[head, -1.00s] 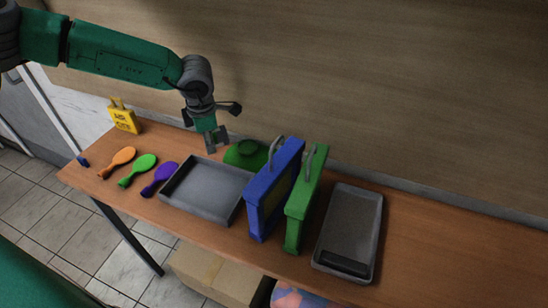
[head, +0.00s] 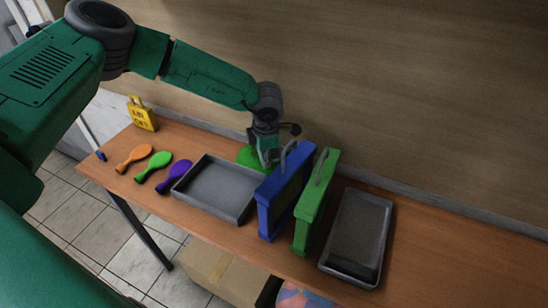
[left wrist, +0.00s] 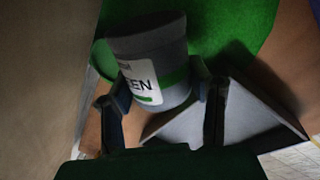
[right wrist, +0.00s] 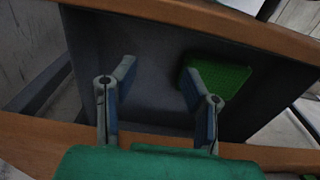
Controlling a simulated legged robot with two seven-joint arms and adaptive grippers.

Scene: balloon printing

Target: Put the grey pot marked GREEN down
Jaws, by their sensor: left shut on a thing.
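The grey pot marked GREEN (left wrist: 152,68) is between the fingers of my left gripper (left wrist: 160,105) in the left wrist view, with its white label showing and the pot tilted in the picture. In the head view my left gripper (head: 268,158) is over the green mat (head: 248,157), behind the blue frame; the pot is hardly visible there. The green mat also fills the upper part of the left wrist view (left wrist: 235,35). I cannot tell whether the pot touches it. My right gripper (right wrist: 158,85) is open with nothing between its fingers.
A grey tray (head: 184,188) is left of the blue frame (head: 265,218). The green frame (head: 303,232) and another grey tray (head: 335,262) are to the right. A yellow tag (head: 143,115) stands behind.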

